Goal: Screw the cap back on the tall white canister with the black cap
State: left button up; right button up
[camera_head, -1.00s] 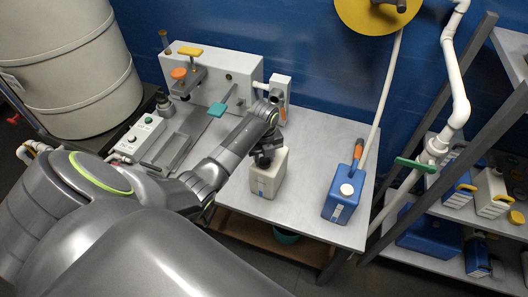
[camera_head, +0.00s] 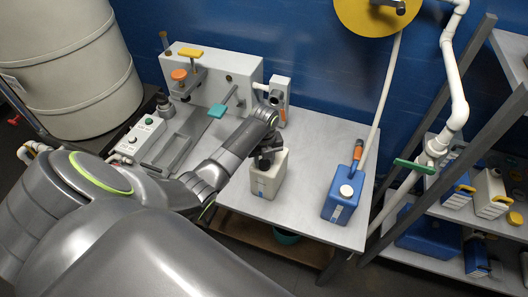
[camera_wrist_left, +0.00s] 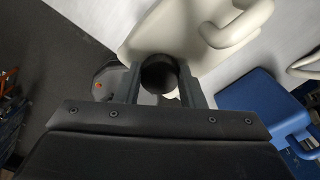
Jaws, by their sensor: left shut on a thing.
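The tall white canister (camera_head: 268,184) stands upright on the grey table, right of centre; its body and handle also show in the wrist view (camera_wrist_left: 190,28). My left gripper (camera_head: 265,160) is over the canister's top. In the wrist view its two fingers (camera_wrist_left: 158,88) are on either side of the round black cap (camera_wrist_left: 158,73), shut on it. The cap is at the canister's top edge in that view; whether its thread is seated on the neck is hidden. My right gripper is not in view.
A blue canister (camera_head: 340,204) with a white cap stands to the right on the table. A grey bench device (camera_head: 215,72) with coloured knobs and a button box (camera_head: 140,135) are at the left. Bare tabletop lies between the canisters.

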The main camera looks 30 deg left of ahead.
pick_arm(q)
jog(key=m, duration=0.4)
jog(key=shift+m+p, duration=0.35)
jog(key=shift+m, duration=0.05)
jog(key=o, duration=1.2)
jog(key=shift+c, duration=0.2)
jog(key=shift+r, duration=0.1)
notch_tip(320, 180, up, 2)
jog(key=shift+r+p, duration=0.15)
jog(key=shift+p, duration=0.35)
jog(key=shift+r, duration=1.05)
